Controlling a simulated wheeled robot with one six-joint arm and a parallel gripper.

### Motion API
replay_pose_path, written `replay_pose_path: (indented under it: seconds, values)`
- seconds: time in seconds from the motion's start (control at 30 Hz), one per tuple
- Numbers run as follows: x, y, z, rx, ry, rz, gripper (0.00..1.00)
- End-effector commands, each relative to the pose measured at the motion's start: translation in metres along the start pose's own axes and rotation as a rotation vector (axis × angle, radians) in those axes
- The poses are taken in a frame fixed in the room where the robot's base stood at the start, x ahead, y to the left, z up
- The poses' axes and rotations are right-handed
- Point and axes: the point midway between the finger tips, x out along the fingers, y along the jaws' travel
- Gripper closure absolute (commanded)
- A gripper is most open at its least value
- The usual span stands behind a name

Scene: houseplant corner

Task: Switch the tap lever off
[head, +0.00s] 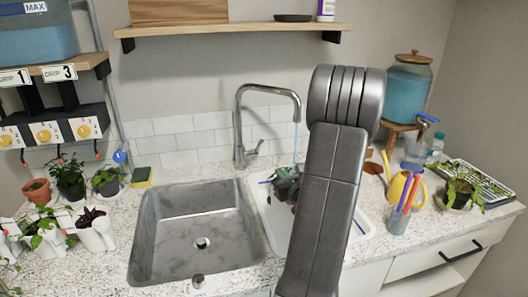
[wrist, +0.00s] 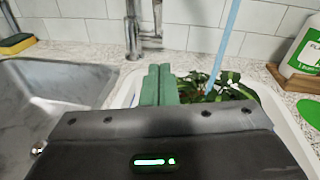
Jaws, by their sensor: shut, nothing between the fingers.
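The tap (head: 240,115) is a tall grey metal faucet behind the sink, with its spout arching right. Its lever (head: 256,148) sticks out to the right, tilted up, near the base. A thin blue stream of water (head: 295,140) falls from the spout onto a leafy plant (head: 286,184). In the wrist view the tap's lower body (wrist: 131,30) stands just beyond my gripper (wrist: 158,70), whose green fingers are shut and empty. The fingers look apart from the tap. The stream (wrist: 226,45) and plant (wrist: 215,86) are to their right. My arm hides the gripper in the head view.
A steel sink (head: 145,235) lies left of a white drainer tray (head: 264,222) under the plant. A yellow-green sponge (head: 141,177) is left of the tap. A yellow watering can (head: 398,188) and blue dispenser (head: 405,90) stand right. A shelf (head: 230,30) hangs above.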

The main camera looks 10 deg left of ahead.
Motion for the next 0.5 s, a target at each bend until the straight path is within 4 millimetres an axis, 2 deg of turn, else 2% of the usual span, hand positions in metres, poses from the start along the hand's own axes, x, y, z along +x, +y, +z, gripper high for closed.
replay_pose_path:
  seconds: [0.17, 0.27, 0.5]
  values:
    - [0.005, 0.0, 0.001, -0.001, 0.0, 0.002, 1.0]
    - [0.016, 0.001, 0.001, -0.001, 0.001, 0.003, 1.0]
    - [0.065, 0.002, 0.002, -0.002, 0.0, 0.005, 1.0]
